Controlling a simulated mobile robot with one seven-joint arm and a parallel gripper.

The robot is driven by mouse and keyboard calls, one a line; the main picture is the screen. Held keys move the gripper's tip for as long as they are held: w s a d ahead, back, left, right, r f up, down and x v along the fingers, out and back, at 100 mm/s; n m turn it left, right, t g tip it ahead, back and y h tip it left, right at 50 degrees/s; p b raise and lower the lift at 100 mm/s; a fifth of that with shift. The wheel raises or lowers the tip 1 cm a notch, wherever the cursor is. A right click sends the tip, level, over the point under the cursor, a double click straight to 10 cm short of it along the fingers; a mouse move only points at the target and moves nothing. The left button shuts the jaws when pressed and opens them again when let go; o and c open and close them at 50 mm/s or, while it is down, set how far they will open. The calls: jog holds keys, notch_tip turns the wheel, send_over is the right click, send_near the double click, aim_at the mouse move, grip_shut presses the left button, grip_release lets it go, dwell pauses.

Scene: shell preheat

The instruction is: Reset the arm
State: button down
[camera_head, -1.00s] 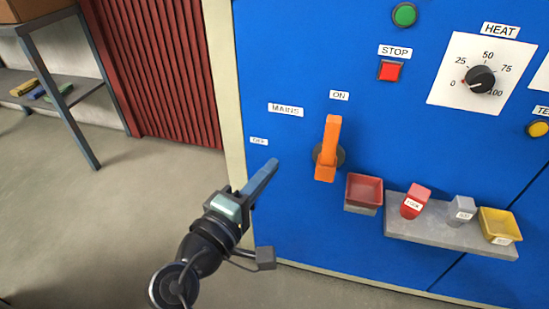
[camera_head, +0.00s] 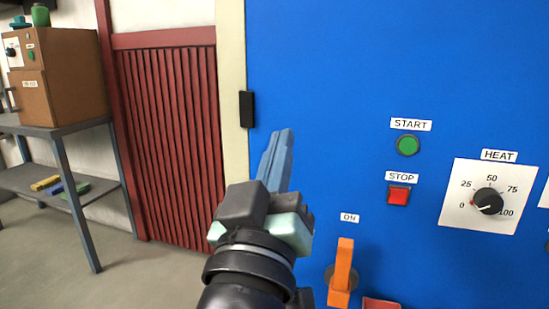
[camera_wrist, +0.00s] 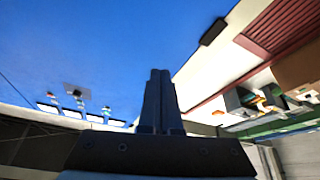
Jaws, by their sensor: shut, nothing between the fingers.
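My gripper (camera_head: 280,150) is raised in front of the blue panel (camera_head: 350,80), left of the START and STOP buttons. Its fingers point up and are shut with nothing between them. The wrist view also shows my gripper (camera_wrist: 160,75) with its fingers together, the blue panel (camera_wrist: 90,60) filling the left and top. The head view does not show clearly how far the fingertips are from the panel.
An orange lever (camera_head: 342,272) stands upright below the ON label. The green START button (camera_head: 408,145), red STOP button (camera_head: 398,195) and HEAT dial (camera_head: 488,201) are to the right. A red slatted door (camera_head: 170,140) and a shelf (camera_head: 50,130) are at left.

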jog(key=s+r+m+t+y+p, duration=0.1)
jog(key=s+r+t+y+p, duration=0.15)
jog(key=s+r, duration=0.45)
jog(key=s+r+m+t+y+p, duration=0.1)
jog(key=s+r+t+y, duration=0.2)
jog(key=r, duration=0.6)
notch_tip(320, 180, up, 32)
jog(key=h+p, duration=0.1)
jog(key=p, duration=3.1)
jog(key=shift+s+a+r, duration=0.2)
jog(key=shift+s+a, duration=0.1)
jog(key=shift+a, duration=0.05)
